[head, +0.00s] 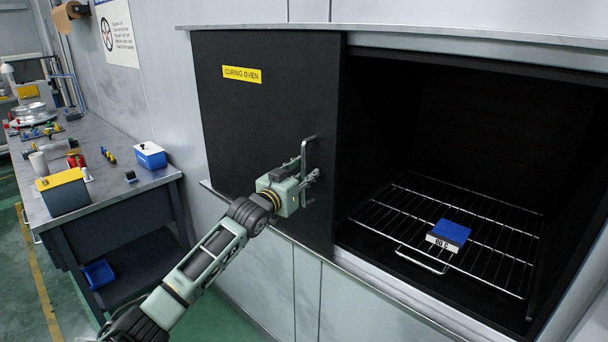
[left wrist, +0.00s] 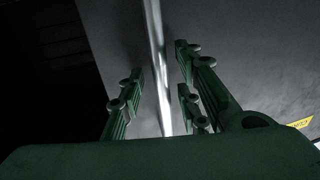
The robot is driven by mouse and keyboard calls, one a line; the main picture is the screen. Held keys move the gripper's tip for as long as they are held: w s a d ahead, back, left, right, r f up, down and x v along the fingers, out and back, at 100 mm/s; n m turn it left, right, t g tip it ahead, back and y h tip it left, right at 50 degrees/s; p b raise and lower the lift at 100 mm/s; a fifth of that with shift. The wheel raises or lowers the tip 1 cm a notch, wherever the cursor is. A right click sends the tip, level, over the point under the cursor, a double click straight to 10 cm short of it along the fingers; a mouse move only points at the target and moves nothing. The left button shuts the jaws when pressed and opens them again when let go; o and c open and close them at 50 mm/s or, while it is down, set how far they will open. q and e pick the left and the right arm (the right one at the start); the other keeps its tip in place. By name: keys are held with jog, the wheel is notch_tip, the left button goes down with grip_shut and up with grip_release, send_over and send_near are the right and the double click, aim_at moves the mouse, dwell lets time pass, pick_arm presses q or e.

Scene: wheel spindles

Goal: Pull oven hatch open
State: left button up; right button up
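The oven hatch (head: 262,120) is a dark sliding panel with a yellow "CURING OVEN" label. It stands at the left of the oven (head: 470,130), and the right part of the opening is uncovered. A vertical metal handle (head: 304,152) is near the hatch's right edge. My left gripper (head: 306,174) is at this handle. In the left wrist view, the handle bar (left wrist: 156,50) runs between the fingers of my left gripper (left wrist: 158,88). Gaps show on both sides of the bar, so the fingers are open around it. My right gripper is not in view.
Inside the oven is a wire rack (head: 405,216) with a blue and white block (head: 448,235) on it.

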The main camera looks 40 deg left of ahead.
pick_arm(q)
jog(key=shift+s, duration=0.1)
jog(key=s+d, duration=0.1)
jog(key=s, duration=1)
jog(key=shift+s+d, duration=0.2)
jog(key=shift+s, duration=0.2)
jog(key=shift+f, duration=0.1)
